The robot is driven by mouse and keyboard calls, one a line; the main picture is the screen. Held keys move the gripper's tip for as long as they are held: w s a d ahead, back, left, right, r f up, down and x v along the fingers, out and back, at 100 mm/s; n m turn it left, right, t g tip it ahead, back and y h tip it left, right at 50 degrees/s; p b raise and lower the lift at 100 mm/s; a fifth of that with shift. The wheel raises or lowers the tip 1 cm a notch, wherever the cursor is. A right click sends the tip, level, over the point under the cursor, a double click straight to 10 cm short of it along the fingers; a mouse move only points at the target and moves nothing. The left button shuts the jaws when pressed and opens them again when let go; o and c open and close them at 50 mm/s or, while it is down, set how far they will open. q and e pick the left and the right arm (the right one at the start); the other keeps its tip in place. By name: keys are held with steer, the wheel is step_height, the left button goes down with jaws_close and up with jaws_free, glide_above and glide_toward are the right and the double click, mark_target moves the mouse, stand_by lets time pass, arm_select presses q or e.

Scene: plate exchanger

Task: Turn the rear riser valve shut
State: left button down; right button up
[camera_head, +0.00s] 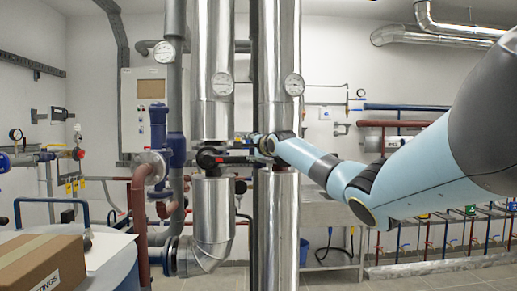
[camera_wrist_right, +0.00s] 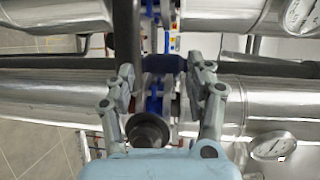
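Two silver clad risers stand side by side in the head view, a left one (camera_head: 212,100) and a right one (camera_head: 279,60). My right gripper (camera_head: 258,141) reaches the right riser at mid height and covers most of any valve there. In the right wrist view, my right gripper (camera_wrist_right: 165,76) has its fingers spread apart. A dark blue handle-like bar (camera_wrist_right: 165,63) shows between and just beyond the fingertips; I cannot tell whether they touch it. My left gripper is not in view.
Round gauges (camera_head: 222,84) (camera_head: 293,84) sit on both risers. A dark upright post (camera_head: 245,240) stands between them. A blue pump (camera_head: 160,140) is to the left. A cardboard box (camera_head: 40,265) lies at the front left. A dark round part (camera_wrist_right: 148,130) is close to the right gripper's palm.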

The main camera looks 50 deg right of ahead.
steer(key=s+a+f+b, duration=0.1)
steer(key=s+a+b, duration=0.1)
steer(key=s, duration=0.3)
steer(key=shift+s+a, duration=0.4)
steer(key=shift+a, duration=0.4)
steer(key=shift+b, duration=0.4)
